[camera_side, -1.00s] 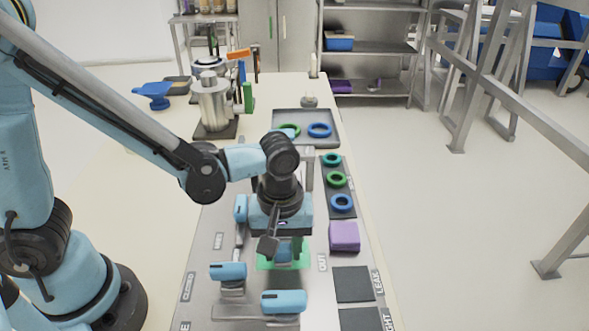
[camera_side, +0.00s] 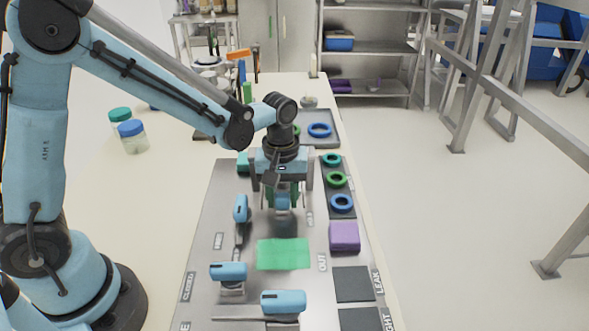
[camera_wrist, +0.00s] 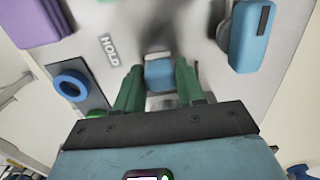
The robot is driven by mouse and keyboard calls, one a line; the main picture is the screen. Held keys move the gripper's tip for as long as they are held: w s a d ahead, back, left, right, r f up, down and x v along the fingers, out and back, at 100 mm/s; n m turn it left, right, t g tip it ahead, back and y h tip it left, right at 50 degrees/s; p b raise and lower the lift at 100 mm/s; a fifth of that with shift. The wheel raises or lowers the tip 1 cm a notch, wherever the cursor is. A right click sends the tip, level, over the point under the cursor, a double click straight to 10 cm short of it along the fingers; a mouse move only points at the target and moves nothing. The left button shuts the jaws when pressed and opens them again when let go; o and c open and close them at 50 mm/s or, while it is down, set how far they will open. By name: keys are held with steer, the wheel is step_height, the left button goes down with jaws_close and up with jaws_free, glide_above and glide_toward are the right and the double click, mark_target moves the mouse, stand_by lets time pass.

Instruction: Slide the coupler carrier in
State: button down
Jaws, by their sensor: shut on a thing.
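My gripper (camera_side: 282,203) points down over the middle of the grey panel (camera_side: 215,262). Its green fingers (camera_wrist: 158,88) are shut on a small blue block (camera_wrist: 158,72), which seems to be the handle of the coupler carrier. The blue block also shows between the fingers in the side view (camera_side: 282,202). The rest of the carrier is hidden by the gripper or blurred. A green patch (camera_side: 283,254) on the panel lies bare, on the near side of the gripper.
Blue handles stand at the left (camera_side: 240,208), near left (camera_side: 228,271) and front (camera_side: 284,301). A purple block (camera_side: 344,236) and a rack of rings (camera_side: 337,181) are to the right. A tray (camera_side: 333,131) with rings is behind. Two jars (camera_side: 132,136) stand at the back left.

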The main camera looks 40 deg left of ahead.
steer(key=c, duration=0.8)
jaws_free()
steer(key=shift+w+a, duration=0.15)
steer(key=shift+w, duration=0.05)
steer(key=shift+o, duration=0.2)
step_height(320, 180, up, 12)
steer(key=s+a+m+t, duration=0.4)
steer(key=s+m+t, duration=0.3)
steer(key=s+m, duration=0.2)
steer(key=shift+s+a+f, duration=0.25)
steer(key=shift+a, duration=0.15)
